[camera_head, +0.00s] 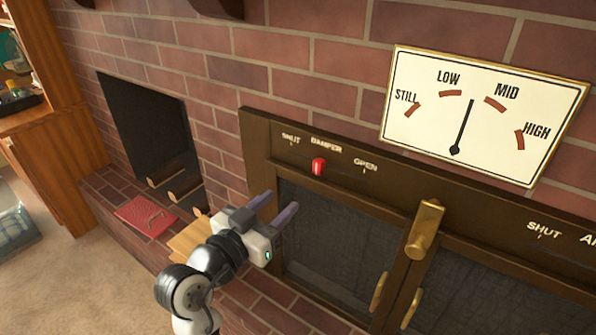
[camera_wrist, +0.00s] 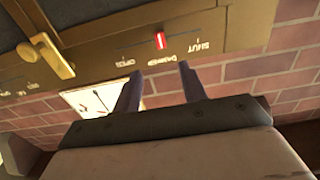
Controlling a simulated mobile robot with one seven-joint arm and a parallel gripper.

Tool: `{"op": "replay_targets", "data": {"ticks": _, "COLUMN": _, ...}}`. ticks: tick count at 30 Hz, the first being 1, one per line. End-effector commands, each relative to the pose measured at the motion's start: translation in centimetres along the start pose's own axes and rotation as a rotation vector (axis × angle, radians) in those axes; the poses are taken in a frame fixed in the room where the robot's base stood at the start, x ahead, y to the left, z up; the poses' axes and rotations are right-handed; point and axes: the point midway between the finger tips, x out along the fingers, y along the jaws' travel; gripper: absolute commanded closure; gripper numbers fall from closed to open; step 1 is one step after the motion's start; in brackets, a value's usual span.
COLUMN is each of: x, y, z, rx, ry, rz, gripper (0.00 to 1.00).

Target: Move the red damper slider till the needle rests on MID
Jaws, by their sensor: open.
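The red damper slider (camera_head: 318,166) sits on a dark bronze panel, between the SHUT and OPEN marks and a little nearer SHUT. It also shows in the wrist view (camera_wrist: 160,41), ahead of my fingers. The gauge (camera_head: 480,115) on the brick wall has a black needle (camera_head: 464,127) pointing up, slightly right, between the LOW and MID marks. My gripper (camera_head: 279,209) is open and empty, below and to the left of the slider, apart from it. In the wrist view its two fingers (camera_wrist: 161,85) stand apart with nothing between them.
A brass latch handle (camera_head: 425,229) juts out right of the slider, above mesh doors (camera_head: 330,238). A second control marked SHUT (camera_head: 543,230) is at the far right. A red book-like object (camera_head: 145,215) lies on the brick hearth. Open space lies before the panel.

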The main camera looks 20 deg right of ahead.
Motion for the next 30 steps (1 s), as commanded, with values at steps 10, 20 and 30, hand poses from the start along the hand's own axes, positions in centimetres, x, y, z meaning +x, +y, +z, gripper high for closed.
{"op": "replay_targets", "data": {"ticks": 10, "x": 6.1, "y": 0.0, "z": -0.3, "rx": -0.001, "ry": 0.001, "rz": 0.002, "gripper": 0.58}}
{"op": "replay_targets", "data": {"ticks": 20, "x": 12.0, "y": -0.2, "z": -0.3, "rx": 0.0, "ry": 0.002, "rz": -0.003, "gripper": 0.58}}
{"op": "replay_targets", "data": {"ticks": 30, "x": 13.4, "y": -0.2, "z": -0.1, "rx": 0.001, "ry": 0.002, "rz": -0.006, "gripper": 0.58}}
